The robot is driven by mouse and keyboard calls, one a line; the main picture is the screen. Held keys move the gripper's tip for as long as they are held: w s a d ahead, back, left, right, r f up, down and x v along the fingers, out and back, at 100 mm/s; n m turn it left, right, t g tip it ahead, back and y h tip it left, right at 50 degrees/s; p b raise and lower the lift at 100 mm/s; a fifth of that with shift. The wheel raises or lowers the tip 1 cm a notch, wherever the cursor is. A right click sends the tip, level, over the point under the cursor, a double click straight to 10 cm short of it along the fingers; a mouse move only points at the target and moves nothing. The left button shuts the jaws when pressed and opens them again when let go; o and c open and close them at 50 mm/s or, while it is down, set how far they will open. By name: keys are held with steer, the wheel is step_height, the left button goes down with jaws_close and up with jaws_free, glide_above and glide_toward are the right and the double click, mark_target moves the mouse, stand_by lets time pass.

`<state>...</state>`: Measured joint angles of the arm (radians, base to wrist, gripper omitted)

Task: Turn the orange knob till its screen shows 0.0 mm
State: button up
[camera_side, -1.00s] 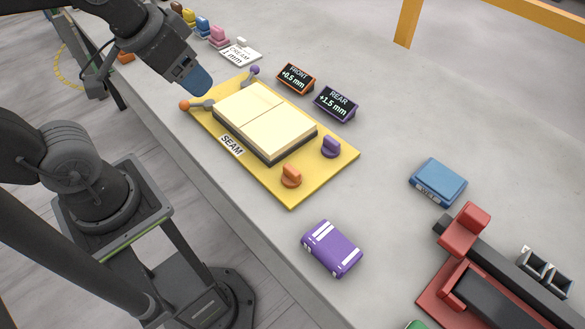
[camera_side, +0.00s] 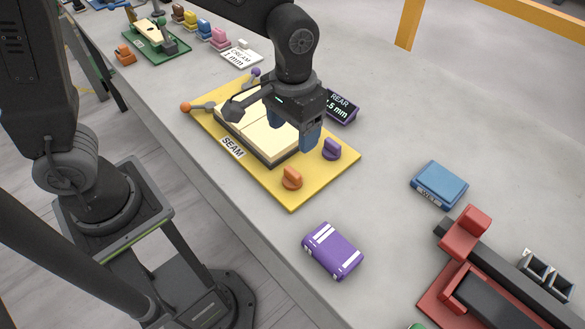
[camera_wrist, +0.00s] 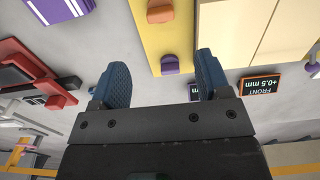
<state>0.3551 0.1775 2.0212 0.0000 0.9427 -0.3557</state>
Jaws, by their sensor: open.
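The orange knob (camera_side: 292,178) stands on the near edge of the yellow plate (camera_side: 292,199), and shows at the top of the wrist view (camera_wrist: 160,12). The orange-framed FRONT screen (camera_wrist: 262,82) reads +0.5 mm in the wrist view; my gripper hides it in the side view. My gripper (camera_side: 292,130) is open and empty above the plate, behind the orange knob and close to the purple knob (camera_side: 331,149). In the wrist view the purple knob (camera_wrist: 170,65) appears between the fingers. Nothing is touching the orange knob.
Cream panels (camera_side: 277,146) lie on the plate, with levers at its far end. The purple REAR screen (camera_side: 341,105) is partly covered. A purple box (camera_side: 332,251), a blue box (camera_side: 438,184) and a red device (camera_side: 474,224) stand to the right. The slab between them is clear.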

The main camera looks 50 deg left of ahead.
mark_target(293, 171)
step_height(293, 171, down, 12)
stand_by(0.4)
steer(key=shift+c, duration=0.5)
steer(key=c, duration=0.8)
steer(key=shift+m, duration=0.4)
steer(key=m, duration=0.4)
steer(key=shift+m, duration=2.5)
